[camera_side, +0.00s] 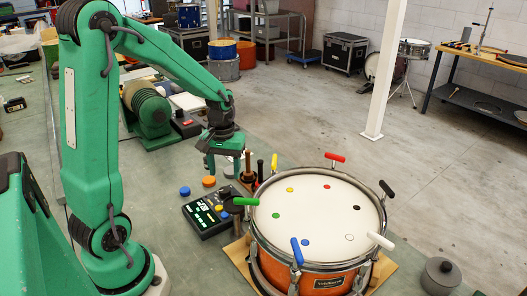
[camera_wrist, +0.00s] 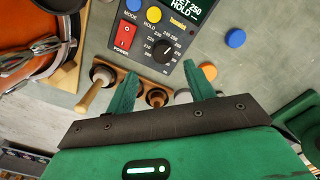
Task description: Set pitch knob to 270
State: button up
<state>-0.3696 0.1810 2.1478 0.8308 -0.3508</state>
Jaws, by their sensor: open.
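The black control box (camera_wrist: 150,30) lies face up on the bench left of the drum; in the side view it also shows (camera_side: 205,215). Its black pitch knob (camera_wrist: 164,50) has a ring of small numbers that are hard to read. The display (camera_wrist: 190,8), cut off at the top, reads SET 250 and HOLD. A red power switch (camera_wrist: 125,34), a blue button and a yellow button sit beside the knob. My gripper (camera_wrist: 158,80) is open and empty. In the side view it hangs above the bench behind the box, fingers down (camera_side: 224,168).
The orange drum (camera_side: 315,225) with colored tuning handles stands close on the right. A rack of wooden-handled tools (camera_side: 247,177) stands between gripper and drum. Blue, orange and grey discs (camera_side: 208,181) lie near the box.

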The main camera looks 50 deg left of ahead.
aim_at(225, 190)
jog(key=shift+s+a+f, duration=0.1)
jog(key=shift+s+f, duration=0.05)
jog(key=shift+f, duration=3.2)
jog(key=shift+c, duration=0.4)
jog(key=c, duration=0.9)
